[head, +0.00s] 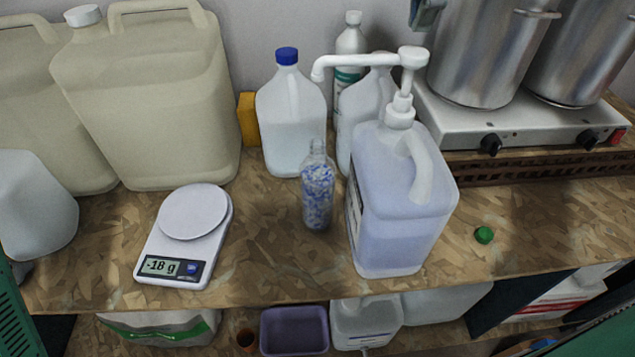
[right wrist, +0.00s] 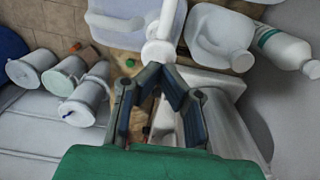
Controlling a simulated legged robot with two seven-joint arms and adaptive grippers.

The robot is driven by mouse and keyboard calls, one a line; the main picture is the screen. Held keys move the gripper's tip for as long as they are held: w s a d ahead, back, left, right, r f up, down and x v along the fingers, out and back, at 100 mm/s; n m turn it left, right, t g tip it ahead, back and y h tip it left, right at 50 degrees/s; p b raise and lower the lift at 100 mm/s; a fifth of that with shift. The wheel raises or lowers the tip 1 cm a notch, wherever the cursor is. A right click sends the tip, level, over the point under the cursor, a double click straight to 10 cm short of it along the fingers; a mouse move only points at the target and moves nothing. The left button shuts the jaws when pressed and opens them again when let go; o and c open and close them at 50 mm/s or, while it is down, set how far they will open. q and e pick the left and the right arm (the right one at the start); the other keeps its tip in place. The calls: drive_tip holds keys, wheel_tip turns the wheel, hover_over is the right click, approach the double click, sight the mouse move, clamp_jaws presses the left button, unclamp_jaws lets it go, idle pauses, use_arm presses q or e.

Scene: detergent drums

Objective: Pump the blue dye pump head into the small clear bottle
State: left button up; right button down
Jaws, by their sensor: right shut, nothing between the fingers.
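The pump jug (head: 405,200) stands on the counter with bluish liquid in it. Its white pump head (head: 411,57) is raised on a stem, and its spout reaches left and bends down at the tip. The small clear bottle (head: 318,188), patterned blue and white, stands upright left of the jug, below and in front of the spout tip. My right gripper (head: 425,16) shows only in part at the top edge, above the pump head. In the right wrist view its fingers (right wrist: 161,76) are shut and empty, close to the white pump (right wrist: 160,52); contact is unclear. My left gripper is out of view.
A scale (head: 185,238) reading -18 g stands at left. A blue-capped jug (head: 292,115) and white bottle (head: 350,45) stand behind. Large canisters (head: 150,100) fill the left. Steel pots (head: 480,55) sit on a hotplate (head: 530,130). A green cap (head: 484,235) lies right of the jug.

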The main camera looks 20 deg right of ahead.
sight(415, 50)
drive_tip(key=shift+f, duration=0.1)
idle(0.4)
drive_tip(key=shift+f+b, duration=1.05)
drive_tip(key=shift+f, duration=2.25)
drive_tip(key=shift+r, duration=0.2)
wheel_tip(415, 50, up, 2)
drive_tip(key=shift+r+p, duration=0.1)
drive_tip(key=shift+p, duration=1.05)
drive_tip(key=shift+r, duration=2.15)
drive_tip(key=shift+r, duration=3)
